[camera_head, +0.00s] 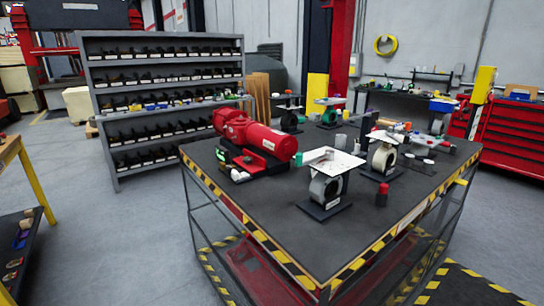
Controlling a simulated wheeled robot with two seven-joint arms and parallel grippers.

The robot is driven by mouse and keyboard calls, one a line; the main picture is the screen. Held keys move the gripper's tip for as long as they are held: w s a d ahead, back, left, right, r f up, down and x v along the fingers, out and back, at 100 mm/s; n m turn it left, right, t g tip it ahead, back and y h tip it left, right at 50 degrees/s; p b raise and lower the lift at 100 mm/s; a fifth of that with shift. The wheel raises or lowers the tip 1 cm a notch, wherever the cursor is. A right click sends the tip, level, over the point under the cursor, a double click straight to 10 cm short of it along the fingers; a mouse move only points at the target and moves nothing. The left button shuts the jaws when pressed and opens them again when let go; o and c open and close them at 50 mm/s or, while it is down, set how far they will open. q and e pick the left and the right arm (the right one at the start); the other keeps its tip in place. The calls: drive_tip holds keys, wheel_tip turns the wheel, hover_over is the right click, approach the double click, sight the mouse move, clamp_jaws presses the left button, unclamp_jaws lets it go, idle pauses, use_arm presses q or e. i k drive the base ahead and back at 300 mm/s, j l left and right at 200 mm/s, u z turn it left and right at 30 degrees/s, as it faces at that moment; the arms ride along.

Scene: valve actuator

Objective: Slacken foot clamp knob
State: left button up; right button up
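A red valve actuator (262,138) lies on its side on the dark top of a workbench (265,225). It rests on a dark base with a red front part (250,161). Small green and white parts (238,175) sit at the base's near end. The foot clamp knob is too small to tell apart from these parts. Neither of my grippers is in view.
Right of the actuator, a valve body on a stand (325,188) carries a white plate (331,161). Another valve (384,157) and a small red cylinder (382,194) stand farther right. The bench's near part is clear. A grey bin shelf (164,47) stands behind.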

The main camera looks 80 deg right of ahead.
sight(247, 160)
drive_tip(key=i+l+z, duration=0.2)
drive_tip(key=i+z, duration=0.3)
drive_tip(key=i+l+z, duration=0.15)
drive_tip(key=i+z, duration=0.15)
drive_tip(key=z, duration=0.2)
drive_tip(key=i+j+z, duration=0.1)
drive_tip(key=i+z, duration=0.4)
drive_tip(key=i+j+z, duration=0.2)
drive_tip(key=z, duration=0.3)
drive_tip(key=i+j, duration=0.05)
